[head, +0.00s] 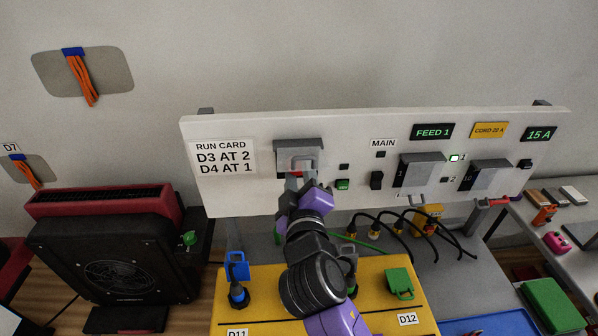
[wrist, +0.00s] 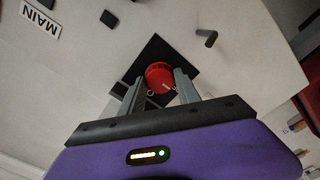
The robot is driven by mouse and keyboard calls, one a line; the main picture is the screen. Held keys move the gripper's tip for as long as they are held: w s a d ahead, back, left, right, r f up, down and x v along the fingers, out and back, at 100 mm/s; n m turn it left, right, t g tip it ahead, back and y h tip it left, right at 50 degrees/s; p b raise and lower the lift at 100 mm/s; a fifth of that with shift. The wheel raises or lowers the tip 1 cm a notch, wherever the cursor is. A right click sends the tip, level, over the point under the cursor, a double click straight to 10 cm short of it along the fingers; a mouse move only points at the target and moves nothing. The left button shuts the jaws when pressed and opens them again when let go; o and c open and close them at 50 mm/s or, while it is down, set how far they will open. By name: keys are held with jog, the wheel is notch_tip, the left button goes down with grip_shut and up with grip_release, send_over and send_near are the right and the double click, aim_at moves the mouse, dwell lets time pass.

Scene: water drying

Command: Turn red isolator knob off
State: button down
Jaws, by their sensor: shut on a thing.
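The red isolator knob (wrist: 159,75) shows in the wrist view as a round red knob with a small white mark, on a black square plate (wrist: 153,51) on the white panel. My gripper (wrist: 158,82) has its two grey fingers on either side of the knob, shut on it. In the head view, my gripper (head: 306,186) reaches up to the panel below a grey hood (head: 298,145). Only a sliver of red shows there; my wrist hides most of the knob.
The white panel (head: 230,193) carries a MAIN label (head: 383,143), a black switch (head: 376,180), a green button (head: 342,184) and two grey hooded units (head: 422,170). A yellow board (head: 268,300) with connectors lies below. A black fan unit (head: 110,265) stands left.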

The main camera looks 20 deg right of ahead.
jog(key=shift+f, duration=0.1)
jog(key=c, duration=0.9)
grip_release()
jog(key=shift+o, duration=0.2)
jog(key=b+v, duration=0.2)
jog(key=v, duration=0.5)
jog(key=shift+s+a, duration=0.15)
jog(key=shift+s, duration=0.2)
